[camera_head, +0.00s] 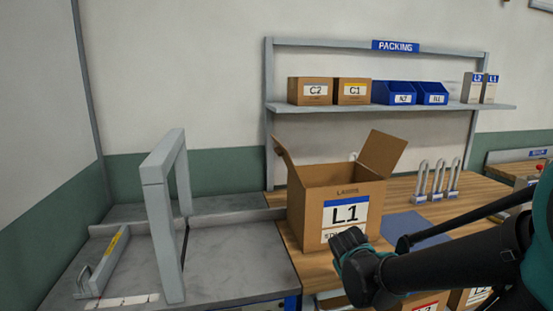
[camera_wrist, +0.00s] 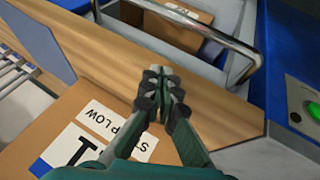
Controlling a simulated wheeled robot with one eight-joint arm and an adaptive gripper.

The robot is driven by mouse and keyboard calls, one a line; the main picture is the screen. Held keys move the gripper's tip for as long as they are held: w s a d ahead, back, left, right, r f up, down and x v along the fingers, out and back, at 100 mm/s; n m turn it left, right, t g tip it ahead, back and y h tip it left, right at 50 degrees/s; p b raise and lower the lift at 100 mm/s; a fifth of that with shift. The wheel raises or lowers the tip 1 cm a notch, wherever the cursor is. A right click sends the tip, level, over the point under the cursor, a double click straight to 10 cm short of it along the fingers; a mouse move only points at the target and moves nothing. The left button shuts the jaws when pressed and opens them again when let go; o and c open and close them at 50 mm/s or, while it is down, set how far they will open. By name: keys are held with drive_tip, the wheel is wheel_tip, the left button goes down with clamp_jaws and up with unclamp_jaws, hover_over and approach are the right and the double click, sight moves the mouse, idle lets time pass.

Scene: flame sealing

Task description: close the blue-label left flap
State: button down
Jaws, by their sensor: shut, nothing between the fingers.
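The cardboard box with the blue-striped L1 label (camera_head: 345,214) stands on the wooden bench. Its left flap (camera_head: 283,150) is raised and tilts outward to the left. Its right flap (camera_head: 382,153) is also up, leaning right. My gripper (camera_head: 348,248) is in front of the box's lower front, below the label and well away from the left flap. In the wrist view my gripper (camera_wrist: 165,95) has its fingers together with nothing between them. Part of the box's label (camera_wrist: 110,130) shows upside down below it. The left flap is not visible in the wrist view.
A grey frame (camera_head: 165,215) stands on the metal table left of the box. A shelf (camera_head: 390,106) with bins is behind. A metal handle (camera_wrist: 205,30) and a green button (camera_wrist: 312,110) show in the wrist view.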

drive_tip(key=w+a+r+n+t, duration=0.1)
drive_tip(key=w+a+r, duration=0.1)
drive_tip(key=w+a+r+n+t, duration=0.1)
drive_tip(key=w+a+r, duration=0.1)
drive_tip(key=a, duration=0.1)
drive_tip(key=w+a+r+n+t, duration=0.1)
drive_tip(key=w+a+r+n, duration=0.1)
drive_tip(key=shift+w+a+h, duration=0.3)
drive_tip(key=shift+w+h, duration=0.05)
drive_tip(key=shift+h, duration=0.05)
drive_tip(key=w+a+r+n+t+h, duration=0.25)
drive_tip(key=a+r+n+t, duration=0.2)
drive_tip(key=a+r, duration=0.65)
drive_tip(key=w+a+r+n+t+h, duration=0.2)
drive_tip(key=a+r+n+t+h, duration=0.3)
drive_tip(key=a+r, duration=0.6)
drive_tip(key=w+d+r+y, duration=0.2)
drive_tip(key=w+d, duration=0.1)
drive_tip(key=w, duration=0.5)
drive_tip(key=shift+w+r+m+t, duration=0.2)
drive_tip(key=shift+w+m+t, duration=0.1)
drive_tip(key=shift+m+t, duration=0.15)
drive_tip(key=shift+d, duration=0.1)
